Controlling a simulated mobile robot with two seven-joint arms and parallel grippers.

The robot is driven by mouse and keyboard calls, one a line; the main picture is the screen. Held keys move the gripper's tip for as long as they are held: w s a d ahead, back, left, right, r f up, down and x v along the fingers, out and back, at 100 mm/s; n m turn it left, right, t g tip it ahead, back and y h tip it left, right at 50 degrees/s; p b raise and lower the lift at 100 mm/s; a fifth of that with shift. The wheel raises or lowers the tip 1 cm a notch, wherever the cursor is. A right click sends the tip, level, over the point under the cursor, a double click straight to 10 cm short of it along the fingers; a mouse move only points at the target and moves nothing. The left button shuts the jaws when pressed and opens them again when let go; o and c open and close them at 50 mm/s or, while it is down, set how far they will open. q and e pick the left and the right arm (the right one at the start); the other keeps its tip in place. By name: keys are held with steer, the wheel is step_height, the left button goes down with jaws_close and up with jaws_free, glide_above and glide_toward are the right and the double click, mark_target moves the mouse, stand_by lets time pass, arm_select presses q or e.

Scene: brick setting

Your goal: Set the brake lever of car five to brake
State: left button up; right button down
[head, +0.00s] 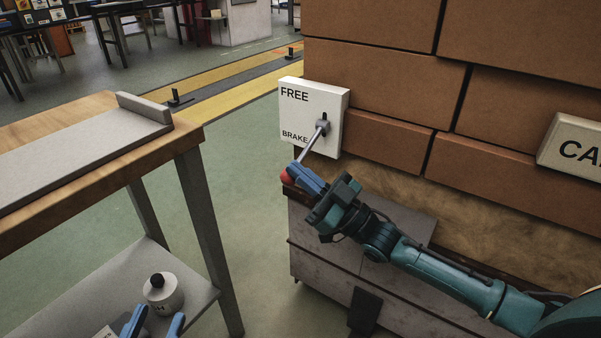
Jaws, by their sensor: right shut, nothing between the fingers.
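The brake lever (311,145) is a metal rod on a white box (313,97) marked FREE at the top and BRAKE below. It slants down and left from its pivot, past the BRAKE word, to a red knob (286,176). My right gripper (298,170) is shut and empty, beside the knob and the rod's lower end; I cannot tell whether it touches them. The box is mounted at the left end of the brick-loaded car (380,85). My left gripper (152,320) is at the bottom edge, its blue fingers apart, near the table's lower shelf.
A wooden table (90,215) with a grey plate on top stands at the left. A white jar (163,293) with a black cap is on its lower shelf (175,275). A partly cut-off sign (571,143) reading "CA" is at the right. Green floor lies between table and car.

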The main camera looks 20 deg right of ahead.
steer(key=shift+w+d+f, duration=0.1)
steer(key=shift+f, duration=0.3)
arm_select(q)
steer(key=shift+r, duration=0.15)
